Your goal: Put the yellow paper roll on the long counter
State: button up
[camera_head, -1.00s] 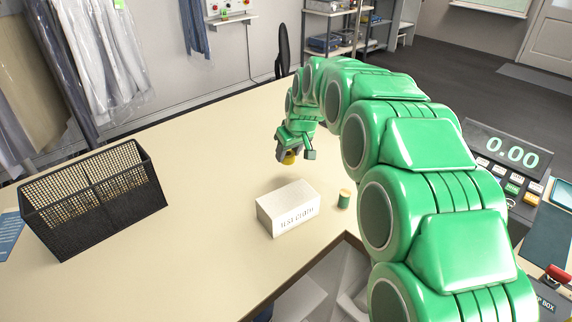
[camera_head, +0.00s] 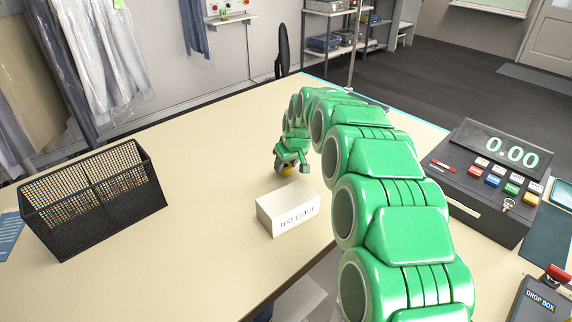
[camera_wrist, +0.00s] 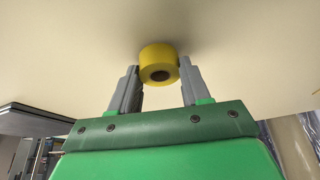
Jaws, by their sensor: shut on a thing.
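The yellow paper roll (camera_wrist: 158,60) sits between the two grey fingers of my gripper (camera_wrist: 158,80) in the wrist view, its dark core facing the camera. In the head view a small yellow part of the roll (camera_head: 287,170) shows under my green gripper (camera_head: 286,172), which is shut on it. The roll is over the beige counter (camera_head: 210,130), behind the white box. I cannot tell whether the roll touches the counter top.
A white lettered box (camera_head: 288,208) stands on the counter just in front of my gripper. A black mesh basket (camera_head: 95,200) is at the left. A cash register (camera_head: 490,180) is at the right. The counter between basket and gripper is clear.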

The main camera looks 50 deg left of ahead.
jog(key=shift+f, duration=0.3)
jog(key=o, duration=1.1)
jog(key=shift+r, duration=0.1)
jog(key=v, duration=1.2)
